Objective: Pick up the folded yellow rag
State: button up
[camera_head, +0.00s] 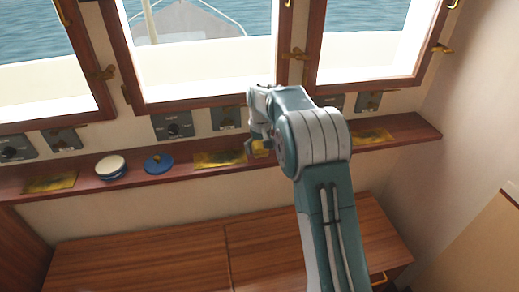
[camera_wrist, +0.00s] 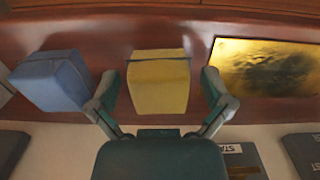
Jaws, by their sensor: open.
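The folded yellow rag (camera_wrist: 158,84) lies on the reddish wooden ledge (camera_wrist: 110,30) in the middle of the wrist view. My gripper (camera_wrist: 160,88) is open, with one finger on each side of the rag. A narrow gap shows on the right; the left finger is close to the rag's edge, and I cannot tell if it touches. In the head view my gripper (camera_head: 258,143) is low over the window ledge (camera_head: 208,172), and a yellow patch beside it is mostly hidden by my arm.
A folded blue cloth (camera_wrist: 50,80) lies just left of my left finger. A brass plate (camera_wrist: 265,68) is on the right. Along the ledge sit a white-topped round container (camera_head: 110,167) and a blue round object (camera_head: 158,163). Window frames and switch panels (camera_head: 174,126) stand behind.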

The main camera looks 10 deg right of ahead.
aim_at(260, 145)
jog(key=shift+c, duration=0.3)
jog(key=c, duration=1)
jog(key=shift+r, duration=0.15)
jog(key=shift+r, duration=0.25)
notch_tip(260, 145, up, 3)
jog(key=shift+f, duration=0.15)
jog(key=s+a+r, duration=0.2)
jog(key=s+r, duration=0.1)
jog(key=s, duration=0.1)
jog(key=s+a+r, duration=0.2)
jog(key=s+r, duration=0.1)
jog(key=s, duration=0.1)
jog(key=s+a+r, duration=0.2)
jog(key=s+r, duration=0.1)
jog(key=s, duration=0.1)
jog(key=shift+s+a+r, duration=0.2)
jog(key=shift+s+r, duration=0.05)
jog(key=shift+r, duration=0.05)
